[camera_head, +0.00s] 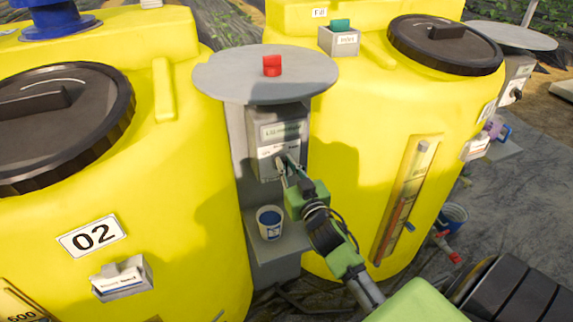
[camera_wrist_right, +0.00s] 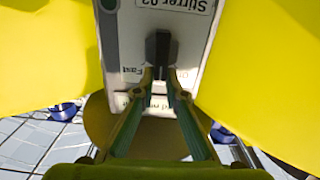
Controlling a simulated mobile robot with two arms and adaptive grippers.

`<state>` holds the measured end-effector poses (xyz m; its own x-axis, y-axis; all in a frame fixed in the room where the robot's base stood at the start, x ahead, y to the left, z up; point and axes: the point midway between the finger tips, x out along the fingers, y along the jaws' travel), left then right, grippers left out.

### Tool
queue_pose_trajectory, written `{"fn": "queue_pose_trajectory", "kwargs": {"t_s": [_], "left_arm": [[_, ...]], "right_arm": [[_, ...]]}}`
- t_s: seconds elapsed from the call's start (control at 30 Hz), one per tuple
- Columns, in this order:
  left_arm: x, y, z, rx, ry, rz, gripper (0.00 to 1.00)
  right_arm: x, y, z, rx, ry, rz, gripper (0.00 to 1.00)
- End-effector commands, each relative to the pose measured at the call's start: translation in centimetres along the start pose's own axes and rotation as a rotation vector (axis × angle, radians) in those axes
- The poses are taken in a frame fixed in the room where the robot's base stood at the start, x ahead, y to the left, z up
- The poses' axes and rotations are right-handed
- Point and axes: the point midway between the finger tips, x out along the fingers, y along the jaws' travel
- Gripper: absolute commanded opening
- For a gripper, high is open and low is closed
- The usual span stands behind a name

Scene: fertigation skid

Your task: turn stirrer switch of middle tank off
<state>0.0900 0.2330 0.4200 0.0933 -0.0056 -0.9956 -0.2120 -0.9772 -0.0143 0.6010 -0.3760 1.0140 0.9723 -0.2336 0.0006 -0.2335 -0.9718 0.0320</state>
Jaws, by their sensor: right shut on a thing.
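The grey stirrer switch box (camera_head: 272,128) is mounted on a post between two yellow tanks, under a round grey cover. In the right wrist view its label (camera_wrist_right: 182,4) reads "Stirrer 0" and a last digit that looks like 2 or 3. A black switch handle (camera_wrist_right: 158,48) stands on the box face, with the word "Fast" printed to its lower left. My right gripper (camera_head: 286,167) is at the lower front of the box. Its fingertips (camera_wrist_right: 159,76) are closed on the lower end of the handle. In the head view the gripper hides the handle. My left gripper is not in view.
The tank marked 02 (camera_head: 190,200) stands at left, another yellow tank (camera_head: 350,150) at right. A red button (camera_head: 272,66) tops the round cover (camera_head: 225,75). A blue-and-white cup (camera_head: 270,222) sits on a grey shelf (camera_head: 285,250) close below my right gripper.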

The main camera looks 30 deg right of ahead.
Motion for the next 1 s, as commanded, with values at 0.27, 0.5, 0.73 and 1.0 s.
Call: {"fn": "queue_pose_trajectory", "kwargs": {"t_s": [0.27, 0.5, 0.73, 1.0], "left_arm": [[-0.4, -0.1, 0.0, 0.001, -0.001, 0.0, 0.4], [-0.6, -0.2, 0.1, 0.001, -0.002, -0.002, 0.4], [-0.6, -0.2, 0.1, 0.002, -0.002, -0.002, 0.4], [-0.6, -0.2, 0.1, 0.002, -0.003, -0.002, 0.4]], "right_arm": [[0.0, -0.5, 0.0, -0.159, -0.001, 0.001, 0.0], [0.0, -1.0, 0.2, -0.365, -0.002, 0.001, 0.0], [0.0, -1.5, 0.5, -0.549, -0.002, 0.0, 0.0], [0.0, -1.9, 0.7, -0.698, -0.001, -0.001, 0.0]]}}
